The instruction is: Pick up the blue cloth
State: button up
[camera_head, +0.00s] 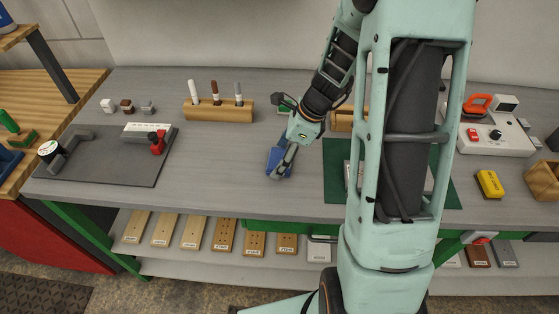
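The blue cloth (272,158) lies on the grey workbench (230,163) near the middle. My gripper (283,172) reaches down from the upper right and its fingers are over the cloth, covering part of it. The fingers look close to the cloth, but I cannot tell whether they touch it or are closed on it.
A wooden holder (219,113) with upright markers stands behind. A dark mat (107,163) with tools is at left. A green mat (333,187), partly hidden by my arm, is at right, with a yellow block (490,184) beyond it. Labelled boards (191,232) lie on the lower shelf.

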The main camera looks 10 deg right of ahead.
aim_at(274, 159)
jog(key=c, duration=0.7)
jog(key=shift+r, duration=0.1)
jog(key=shift+r, duration=0.45)
notch_tip(274, 159, up, 2)
jog(key=shift+r, duration=0.25)
jog(key=shift+s+d+r, duration=0.8)
jog(key=shift+s+r, duration=0.75)
jog(key=shift+s, duration=0.65)
jog(key=shift+s+d+r, duration=0.75)
jog(key=shift+s+r, duration=0.85)
jog(key=shift+s, duration=0.6)
jog(key=shift+s+d+r, duration=0.8)
jog(key=shift+s+r, duration=0.75)
jog(key=shift+s, duration=0.65)
